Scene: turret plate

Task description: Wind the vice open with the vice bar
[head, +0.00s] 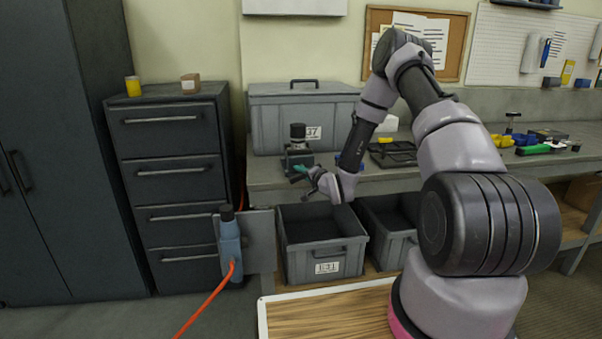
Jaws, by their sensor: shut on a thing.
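The vice (294,159) is a dark block at the front edge of the workbench, left of the picture's middle. A pale round part with a black top stands above it. A small green piece, which looks like the vice bar (300,168), shows at the vice's front, by my fingertips. My gripper (308,174) reaches in from the right at the vice's front and is shut on the bar. The fingers are small here, and the exact grip and the gap between the vice jaws cannot be made out.
Two grey open bins (322,262) stand below the bench edge, under my gripper. A large grey lidded case (308,100) stands behind the vice. A black rack (393,153) lies right of it. A blue bottle-like thing (229,245) with an orange hose is at lower left.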

